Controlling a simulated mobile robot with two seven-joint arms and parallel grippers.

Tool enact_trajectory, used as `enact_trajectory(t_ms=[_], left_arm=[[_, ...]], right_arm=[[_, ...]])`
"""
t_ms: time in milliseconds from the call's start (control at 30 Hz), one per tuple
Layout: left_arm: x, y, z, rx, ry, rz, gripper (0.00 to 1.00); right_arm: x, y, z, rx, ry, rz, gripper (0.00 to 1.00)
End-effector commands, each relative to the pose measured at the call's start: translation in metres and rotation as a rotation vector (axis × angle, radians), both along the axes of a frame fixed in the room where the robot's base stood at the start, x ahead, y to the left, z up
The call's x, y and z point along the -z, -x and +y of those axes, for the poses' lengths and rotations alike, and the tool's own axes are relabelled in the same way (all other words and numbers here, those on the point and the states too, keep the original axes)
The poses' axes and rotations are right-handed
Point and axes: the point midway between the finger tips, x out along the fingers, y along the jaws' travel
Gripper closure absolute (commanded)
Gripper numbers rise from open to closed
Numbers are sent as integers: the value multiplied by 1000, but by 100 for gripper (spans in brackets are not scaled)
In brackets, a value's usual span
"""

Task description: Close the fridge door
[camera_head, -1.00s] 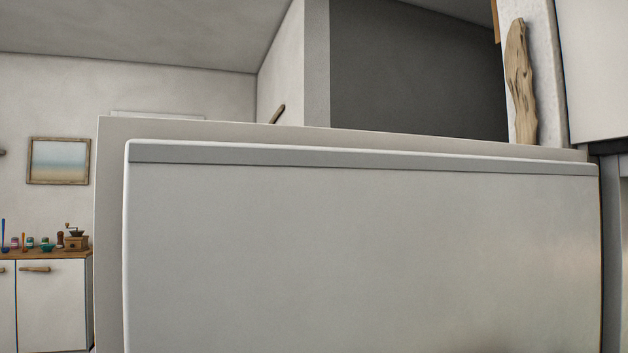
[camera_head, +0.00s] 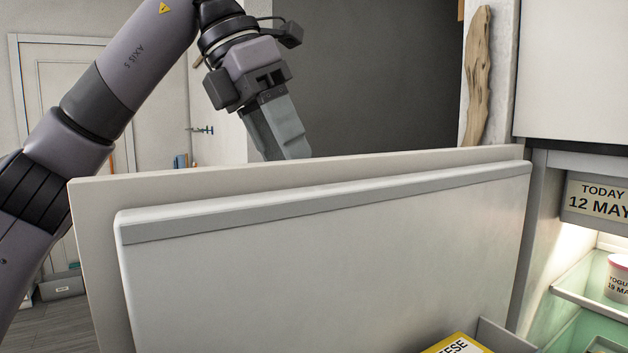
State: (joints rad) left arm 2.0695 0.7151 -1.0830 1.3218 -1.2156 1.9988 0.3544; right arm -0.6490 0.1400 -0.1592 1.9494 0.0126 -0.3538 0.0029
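The fridge door (camera_head: 330,260) stands open across the middle of the view, its pale inner side facing me. Its hinge side is towards the right, beside the fridge interior (camera_head: 570,325), which is lit. My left arm comes in from the left and reaches over to the far side of the door. My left gripper (camera_head: 280,135) points down at the door's top edge. Its fingertips are hidden behind that edge, so I cannot tell whether they touch the door or are open. My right gripper is not in view.
A yogurt cup (camera_head: 618,278) stands on a shelf in the fridge. A yellow cheese pack (camera_head: 456,344) shows at the bottom, by the door's inner side. A date sign (camera_head: 598,200) hangs above the shelf. A driftwood handle (camera_head: 477,75) is upright behind the door. Floor shows at lower left.

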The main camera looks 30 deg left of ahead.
Motion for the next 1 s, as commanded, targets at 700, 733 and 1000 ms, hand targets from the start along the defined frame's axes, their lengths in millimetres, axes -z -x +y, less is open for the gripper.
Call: enact_trajectory(t_ms=[700, 733, 1000], left_arm=[[60, -15, -24, 1, 4, 1, 46], [60, -15, -24, 1, 4, 1, 46], [59, -15, -24, 1, 4, 1, 100]], right_arm=[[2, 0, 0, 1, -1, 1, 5], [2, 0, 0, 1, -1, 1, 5], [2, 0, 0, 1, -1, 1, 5]])
